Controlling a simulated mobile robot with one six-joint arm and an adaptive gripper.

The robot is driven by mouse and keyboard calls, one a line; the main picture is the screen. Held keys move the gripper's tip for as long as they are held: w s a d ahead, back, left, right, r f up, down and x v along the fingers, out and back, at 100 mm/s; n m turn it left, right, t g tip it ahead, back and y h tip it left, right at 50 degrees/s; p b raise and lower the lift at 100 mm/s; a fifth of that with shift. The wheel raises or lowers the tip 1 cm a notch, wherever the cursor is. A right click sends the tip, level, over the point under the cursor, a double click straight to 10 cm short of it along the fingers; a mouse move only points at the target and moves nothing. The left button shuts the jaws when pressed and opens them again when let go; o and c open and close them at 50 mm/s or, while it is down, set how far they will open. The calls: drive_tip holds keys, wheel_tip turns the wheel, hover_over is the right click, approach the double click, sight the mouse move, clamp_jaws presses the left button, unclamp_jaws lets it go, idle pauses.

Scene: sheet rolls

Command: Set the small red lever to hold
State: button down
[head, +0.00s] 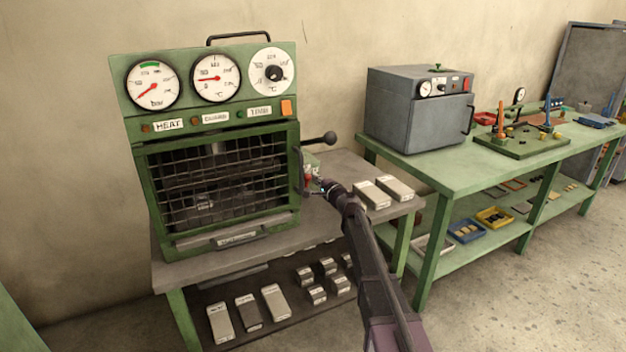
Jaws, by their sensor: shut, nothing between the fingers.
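The green machine (135,130) stands on a grey-topped table, with dials on top and a wire guard across its front. A dark lever with a black ball knob (330,137) sticks out from its right side. Below it, a small patch of red (308,180) shows beside the machine's right edge. It may be the small red lever, but it is too small to be sure, and its setting cannot be read. My gripper (318,186) is shut and empty at this spot, close to the red patch. I cannot tell whether they touch. My arm comes in from the lower right.
Pale blocks (395,188) lie on the table right of my gripper. More blocks (273,300) lie on the shelf below. A grey oven (400,110) stands on a green bench (430,165) to the right. Bare floor is free at lower right.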

drive_tip(key=shift+s+a+r, duration=0.15)
drive_tip(key=shift+a+r, duration=0.05)
drive_tip(key=shift+a, duration=0.15)
drive_tip(key=shift+d, duration=0.4)
